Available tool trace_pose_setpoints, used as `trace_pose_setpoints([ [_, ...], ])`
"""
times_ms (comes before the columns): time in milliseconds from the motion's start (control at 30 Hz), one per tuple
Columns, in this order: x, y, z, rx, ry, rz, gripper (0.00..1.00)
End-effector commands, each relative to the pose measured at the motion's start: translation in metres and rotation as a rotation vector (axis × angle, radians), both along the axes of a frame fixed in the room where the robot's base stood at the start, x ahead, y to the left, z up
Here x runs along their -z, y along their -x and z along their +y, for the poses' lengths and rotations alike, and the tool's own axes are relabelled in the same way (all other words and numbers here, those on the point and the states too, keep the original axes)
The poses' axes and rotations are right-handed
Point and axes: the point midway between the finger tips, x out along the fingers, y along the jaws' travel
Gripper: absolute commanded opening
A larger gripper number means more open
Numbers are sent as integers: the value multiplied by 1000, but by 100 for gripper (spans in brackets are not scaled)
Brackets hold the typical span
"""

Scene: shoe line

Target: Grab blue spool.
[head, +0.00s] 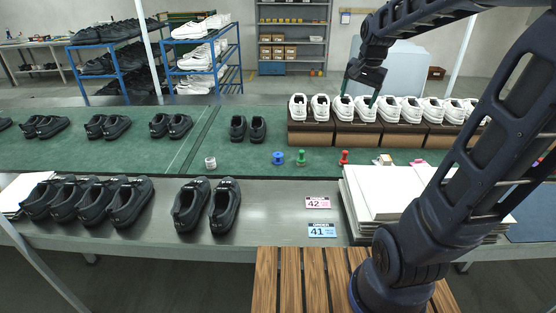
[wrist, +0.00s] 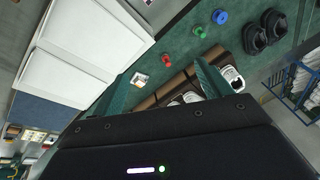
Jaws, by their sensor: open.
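The blue spool (head: 278,158) stands on the green mat, left of the green spool (head: 300,158). In the wrist view the blue spool (wrist: 220,17) is near the top edge, clear of the fingers. A red spool (head: 344,157) stands farther right and a white spool (head: 210,163) farther left. My gripper (head: 360,94) is open with nothing seen between its green fingers. It is in the air around the row of white shoes, to the right of and apart from the blue spool. The open fingers also show in the wrist view (wrist: 164,85).
White shoes (head: 320,106) stand on brown boxes (head: 357,134) behind the spools. A pair of black shoes (head: 248,129) is behind and left of the blue spool. A stack of white panels (head: 376,190) lies at front right. Mat around the blue spool is mostly clear.

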Motion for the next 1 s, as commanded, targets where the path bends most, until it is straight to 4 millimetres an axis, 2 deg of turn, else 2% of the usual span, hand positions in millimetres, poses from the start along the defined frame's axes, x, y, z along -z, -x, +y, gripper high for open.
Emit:
trace_pose_setpoints([
  [100, 8, -34, 13, 73, -24, 30, 77],
  [467, 47, -129, 59, 312, -82, 109, 77],
  [767, 100, -201, 104, 514, -109, 171, 77],
  [1000, 156, -250, 145, 676, -117, 214, 77],
])
